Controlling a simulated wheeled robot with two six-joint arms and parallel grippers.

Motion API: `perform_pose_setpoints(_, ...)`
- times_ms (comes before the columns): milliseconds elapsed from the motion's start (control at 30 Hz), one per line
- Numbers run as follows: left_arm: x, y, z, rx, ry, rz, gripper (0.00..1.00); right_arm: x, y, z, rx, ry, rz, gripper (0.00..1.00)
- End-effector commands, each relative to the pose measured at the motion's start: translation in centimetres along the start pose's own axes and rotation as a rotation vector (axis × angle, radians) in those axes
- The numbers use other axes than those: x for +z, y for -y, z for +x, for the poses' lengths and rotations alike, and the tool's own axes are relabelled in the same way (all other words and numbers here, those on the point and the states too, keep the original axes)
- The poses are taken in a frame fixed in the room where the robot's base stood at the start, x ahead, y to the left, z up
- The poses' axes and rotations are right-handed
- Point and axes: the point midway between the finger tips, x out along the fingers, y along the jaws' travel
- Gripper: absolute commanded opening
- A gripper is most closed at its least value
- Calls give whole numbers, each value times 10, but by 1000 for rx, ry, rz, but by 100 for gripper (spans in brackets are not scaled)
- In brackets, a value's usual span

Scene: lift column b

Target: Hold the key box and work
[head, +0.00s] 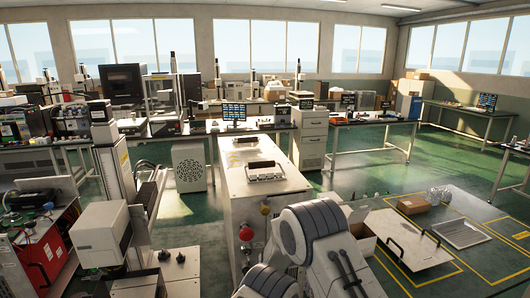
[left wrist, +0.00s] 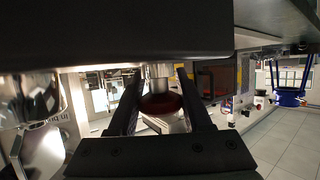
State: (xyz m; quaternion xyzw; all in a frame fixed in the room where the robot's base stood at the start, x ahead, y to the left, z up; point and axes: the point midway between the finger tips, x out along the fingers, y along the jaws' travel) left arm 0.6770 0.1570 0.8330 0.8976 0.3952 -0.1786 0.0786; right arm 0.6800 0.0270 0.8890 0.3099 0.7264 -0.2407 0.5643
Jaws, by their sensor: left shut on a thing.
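In the left wrist view the two dark fingers of my left gripper (left wrist: 160,88) close around a dark red round knob-like piece (left wrist: 160,106). A short metal cylinder stands just behind this piece. A dark overhang hides the upper part of that view. I cannot make out for sure which thing is the key box. In the head view my left gripper does not show; only pale arm links with dark bands, which look like mine, fill the bottom middle. My right gripper is in neither view.
A long white cabinet (head: 265,208) stands in the middle, with a red knob (head: 246,234) on its front. A white panel with handles (head: 410,250) and a brown carton (head: 413,205) lie on the yellow-lined floor at right.

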Motion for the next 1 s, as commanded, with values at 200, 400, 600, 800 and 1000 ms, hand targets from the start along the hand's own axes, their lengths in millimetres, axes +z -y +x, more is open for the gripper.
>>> perform_pose_setpoints(200,0,0,0,0,0,0,0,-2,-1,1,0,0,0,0)
perform_pose_setpoints(400,0,0,0,0,0,0,0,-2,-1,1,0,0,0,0)
perform_pose_setpoints(600,0,0,0,0,0,0,0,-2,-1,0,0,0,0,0)
perform_pose_setpoints(800,0,0,0,0,0,0,0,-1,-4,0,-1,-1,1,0)
perform_pose_setpoints(1000,0,0,0,0,0,0,0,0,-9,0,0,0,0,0)
